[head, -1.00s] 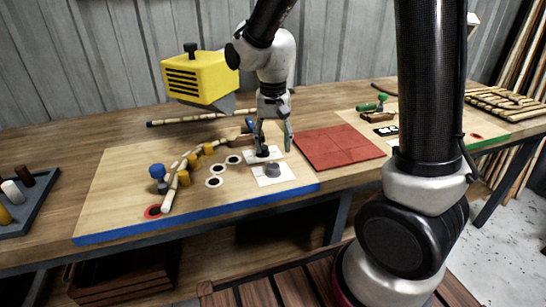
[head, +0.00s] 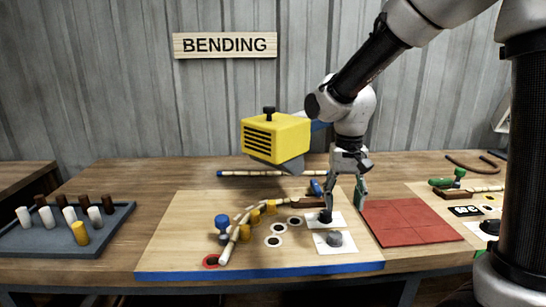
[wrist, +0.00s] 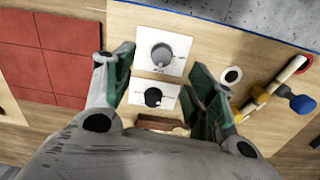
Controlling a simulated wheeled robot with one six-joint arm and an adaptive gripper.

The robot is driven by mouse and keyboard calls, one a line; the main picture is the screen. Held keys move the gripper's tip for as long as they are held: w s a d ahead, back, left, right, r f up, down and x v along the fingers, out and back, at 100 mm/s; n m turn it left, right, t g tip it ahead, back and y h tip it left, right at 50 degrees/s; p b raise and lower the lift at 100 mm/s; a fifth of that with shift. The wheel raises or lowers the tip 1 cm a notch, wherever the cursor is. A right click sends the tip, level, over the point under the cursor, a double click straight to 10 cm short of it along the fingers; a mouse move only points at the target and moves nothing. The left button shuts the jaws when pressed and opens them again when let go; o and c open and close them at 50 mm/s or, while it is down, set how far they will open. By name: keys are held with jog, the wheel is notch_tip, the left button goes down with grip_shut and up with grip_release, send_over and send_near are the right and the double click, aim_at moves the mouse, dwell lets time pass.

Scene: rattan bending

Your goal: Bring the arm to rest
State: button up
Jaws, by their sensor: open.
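My gripper (head: 343,194) is over the right part of the blue-edged bending board (head: 180,240). Its green-tipped fingers are apart with nothing between them. In the wrist view my gripper (wrist: 160,85) is above two white cards, one with a black knob (wrist: 153,97) and one with a grey knob (wrist: 162,55). The grey knob also shows in the head view (head: 334,239). A curved rattan pole (head: 239,229) lies among yellow pegs (head: 256,216) on the board. A blue-topped clamp (head: 222,223) stands at its left.
A yellow boxy tool (head: 275,137) hangs or stands behind the board, close left of my arm. Red tiles (head: 411,221) lie right of the board. A dark tray (head: 65,239) with several upright pegs is at the left. A second board (head: 470,205) is at the right.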

jog(key=s+d+r+t, duration=0.2)
jog(key=s+d+r, duration=0.3)
jog(key=s+d, duration=0.2)
jog(key=s+d+r+n+t, duration=0.1)
jog(key=s+d+r, duration=0.4)
jog(key=s, duration=0.5)
jog(key=shift+s+d+r+t, duration=0.25)
jog(key=shift+s+d+t, duration=0.1)
jog(key=shift+d+t, duration=0.75)
